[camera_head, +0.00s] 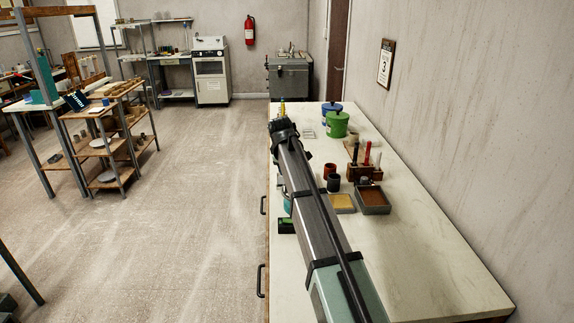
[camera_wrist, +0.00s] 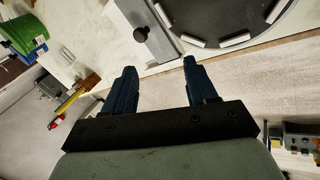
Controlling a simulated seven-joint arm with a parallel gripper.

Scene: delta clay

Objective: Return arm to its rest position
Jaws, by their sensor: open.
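My gripper (camera_wrist: 158,66) shows in the wrist view with two dark blue fingers standing apart. Nothing is between them. In the head view my arm reaches away over the left edge of the white counter (camera_head: 432,262), and its far end hides the fingers. In the wrist view a dark round disc (camera_wrist: 222,22) with pale blocks along its rim lies beyond the fingertips. A dark grey knob (camera_wrist: 141,34) is near the left fingertip, with no clear contact.
On the counter stand a green pot (camera_head: 337,126), a blue pot (camera_head: 328,109), a wooden tool holder (camera_head: 364,173), dark red cup (camera_head: 330,170) and two shallow trays, the brown one (camera_head: 373,201) nearer the wall. Open floor (camera_head: 190,220) lies left.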

